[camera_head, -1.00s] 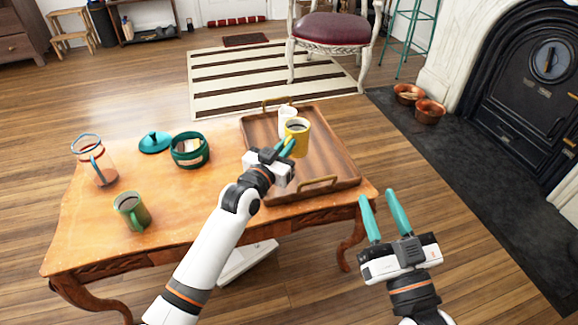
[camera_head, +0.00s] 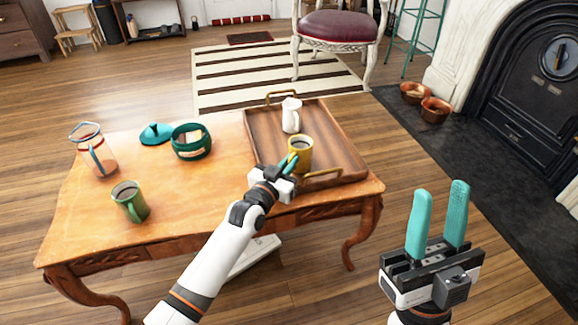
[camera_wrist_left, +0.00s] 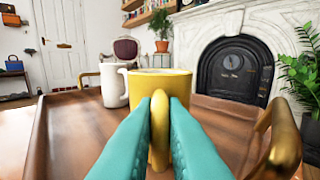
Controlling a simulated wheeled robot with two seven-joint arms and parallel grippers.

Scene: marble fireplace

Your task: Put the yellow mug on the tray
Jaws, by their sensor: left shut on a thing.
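The yellow mug (camera_head: 301,152) is upright over the near part of the wooden tray (camera_head: 345,158); I cannot tell for certain whether its base touches the tray. My left gripper (camera_head: 291,161) is shut on the mug's handle. In the left wrist view the teal fingers (camera_wrist_left: 160,125) pinch the handle from both sides, and the yellow mug (camera_wrist_left: 172,87) stands upright ahead of them. My right gripper (camera_head: 437,222) is open and empty, to the right of the table and away from the mug.
A white pitcher (camera_head: 291,115) stands on the tray behind the mug. A brass handle (camera_head: 322,177) rises at the tray's near edge.

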